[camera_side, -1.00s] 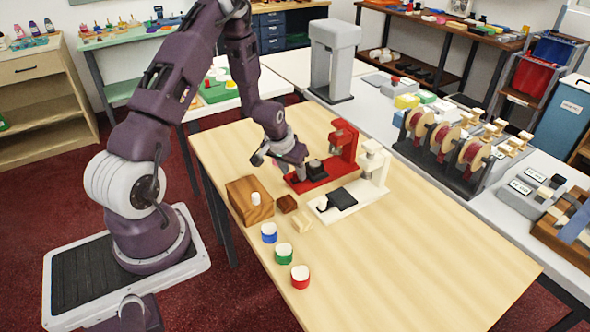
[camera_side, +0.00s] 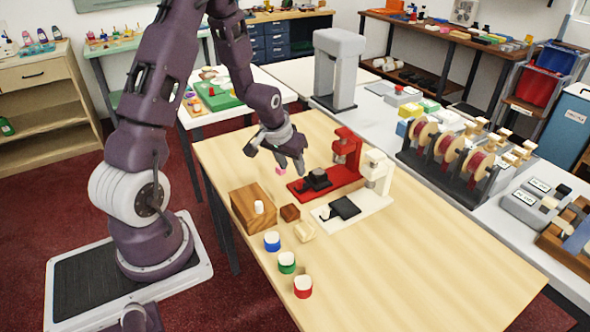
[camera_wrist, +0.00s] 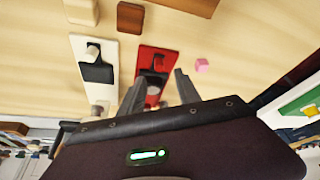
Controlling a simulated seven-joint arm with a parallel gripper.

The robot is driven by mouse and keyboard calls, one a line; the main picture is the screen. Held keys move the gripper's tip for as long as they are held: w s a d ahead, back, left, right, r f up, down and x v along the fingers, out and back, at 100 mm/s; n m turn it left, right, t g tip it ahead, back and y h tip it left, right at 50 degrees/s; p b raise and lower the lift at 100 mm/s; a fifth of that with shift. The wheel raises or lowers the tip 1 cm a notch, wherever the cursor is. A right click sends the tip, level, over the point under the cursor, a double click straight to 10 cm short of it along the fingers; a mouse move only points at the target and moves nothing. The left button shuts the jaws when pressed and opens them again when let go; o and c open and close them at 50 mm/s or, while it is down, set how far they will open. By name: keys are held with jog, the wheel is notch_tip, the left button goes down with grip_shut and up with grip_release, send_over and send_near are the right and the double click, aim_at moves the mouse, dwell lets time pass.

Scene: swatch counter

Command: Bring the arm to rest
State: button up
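My gripper (camera_side: 278,158) hangs in the air above the far left part of the wooden table (camera_side: 420,250), close to the red press (camera_side: 346,150). Its two fingers are spread and nothing shows between them. In the wrist view the gripper (camera_wrist: 160,84) is also open, with part of the red press (camera_wrist: 161,60) seen beyond the fingers.
A white press (camera_side: 377,170) stands beside the red one. A wooden block (camera_side: 247,212), a small brown block (camera_side: 290,213), and blue (camera_side: 272,241), green (camera_side: 287,262) and red (camera_side: 303,286) white-topped pots stand nearer. The table's front right is clear.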

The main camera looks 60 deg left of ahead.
jog(key=s+d+r+m, duration=0.1)
jog(key=s+d+r, duration=0.1)
jog(key=d+r, duration=0.3)
jog(key=s+d+r+m+t, duration=0.1)
jog(key=s+d+r, duration=0.1)
jog(key=d+r, duration=0.35)
jog(key=s+d+r+m, duration=0.1)
jog(key=s+d+r, duration=0.15)
jog(key=r, duration=0.55)
jog(key=s+d+r+m+h, duration=0.1)
jog(key=s+d+r, duration=0.1)
jog(key=s, duration=0.5)
jog(key=s+d+r+m+h, duration=0.1)
jog(key=s+d+r, duration=0.1)
jog(key=s+d, duration=0.3)
jog(key=shift+s+r+t, duration=0.25)
jog(key=shift+s+t, duration=0.05)
jog(key=shift+s, duration=0.95)
